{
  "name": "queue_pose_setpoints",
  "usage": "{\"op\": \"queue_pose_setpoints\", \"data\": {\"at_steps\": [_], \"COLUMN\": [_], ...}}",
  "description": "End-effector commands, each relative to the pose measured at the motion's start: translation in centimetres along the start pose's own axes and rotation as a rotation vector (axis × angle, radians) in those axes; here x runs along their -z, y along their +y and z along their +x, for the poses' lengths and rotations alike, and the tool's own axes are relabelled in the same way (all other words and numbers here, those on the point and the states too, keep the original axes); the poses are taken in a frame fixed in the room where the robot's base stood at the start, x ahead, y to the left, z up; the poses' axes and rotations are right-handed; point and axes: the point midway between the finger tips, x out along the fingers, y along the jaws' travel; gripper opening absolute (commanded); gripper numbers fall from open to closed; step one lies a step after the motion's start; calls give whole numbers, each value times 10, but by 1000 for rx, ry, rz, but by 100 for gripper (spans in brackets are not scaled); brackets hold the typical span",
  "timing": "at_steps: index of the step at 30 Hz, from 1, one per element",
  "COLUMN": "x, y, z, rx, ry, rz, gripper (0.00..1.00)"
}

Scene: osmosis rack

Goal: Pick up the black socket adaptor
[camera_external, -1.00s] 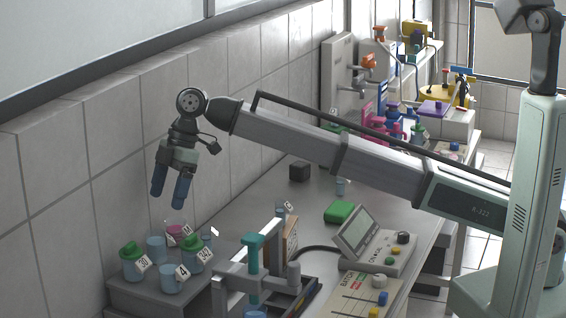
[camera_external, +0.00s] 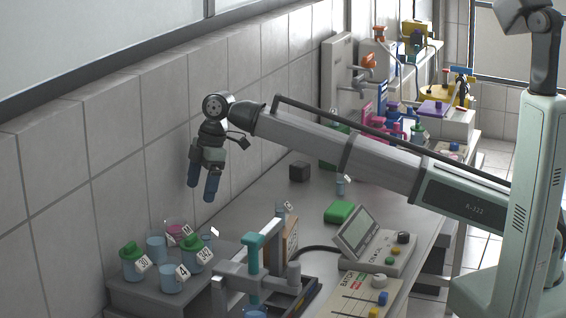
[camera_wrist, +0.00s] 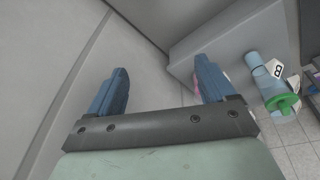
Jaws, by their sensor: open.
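A small black block (camera_external: 299,171), which looks like the socket adaptor, sits on the grey bench near the tiled wall in the external view. I do not see it in the wrist view. My gripper (camera_external: 201,191) hangs in the air to the left of the block, well apart from it, with its blue fingers pointing down. In the wrist view my gripper (camera_wrist: 160,75) has its two fingers wide apart, with nothing between them.
Several blue cups, some green-lidded (camera_external: 131,251), stand on a raised grey shelf (camera_external: 150,297) at lower left. A green box (camera_external: 340,212) and a console with a screen (camera_external: 375,244) stand right of the block. A press-like stand (camera_external: 251,262) is in front.

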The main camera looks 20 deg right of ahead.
Motion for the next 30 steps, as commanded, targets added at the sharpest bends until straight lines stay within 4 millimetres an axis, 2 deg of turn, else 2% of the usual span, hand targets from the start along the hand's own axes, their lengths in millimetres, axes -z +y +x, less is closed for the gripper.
{"op": "queue_pose_setpoints", "data": {"at_steps": [1, 8, 14, 18, 24, 27, 30], "x": [-29, -135, -223, -283, -365, -397, -419], "y": [15, 79, 134, 169, 206, 217, 223], "z": [4, 3, -16, -36, -66, -77, -85], "rx": [-13, -46, -25, 7, 60, 81, 97], "ry": [-26, -124, -183, -206, -222, -224, -224], "rz": [24, 50, -27, -116, -240, -289, -324], "gripper": [83, 83, 83, 83, 83, 83, 83]}}
